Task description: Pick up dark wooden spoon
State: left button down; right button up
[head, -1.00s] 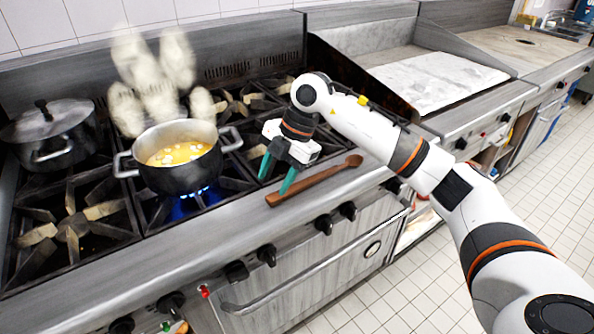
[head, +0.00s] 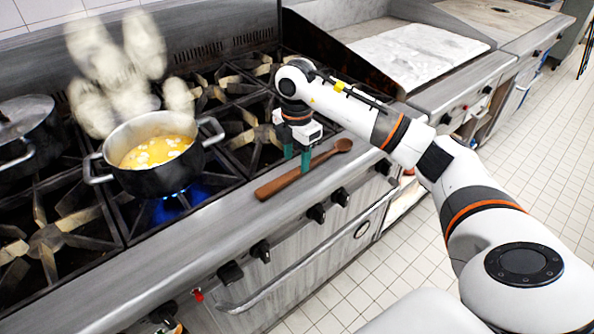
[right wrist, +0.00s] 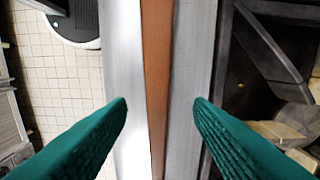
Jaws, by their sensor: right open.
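The dark wooden spoon (head: 279,183) lies along the stove's front steel ledge in the head view, its bowl end toward the upper right. In the right wrist view its brown handle (right wrist: 157,70) runs top to bottom midway between the fingers. My right gripper (head: 297,160) is over the spoon, with its green fingertips close to the handle. In the right wrist view the right gripper (right wrist: 160,102) is open, one finger on each side of the spoon, with gaps on both sides. I cannot tell the exact height of the fingertips. My left gripper is not in view.
A pot (head: 157,181) of yellow liquid with steam stands over a blue flame left of the spoon. A lidded pot (head: 24,150) is at the far left. Burner grates (head: 233,160) lie behind the ledge. Knobs (head: 316,213) line the stove's front.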

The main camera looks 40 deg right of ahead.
aim_at(297, 170)
notch_tip(297, 170, down, 3)
jog(key=shift+s+f, duration=0.1)
jog(key=shift+f, duration=0.05)
grip_shut()
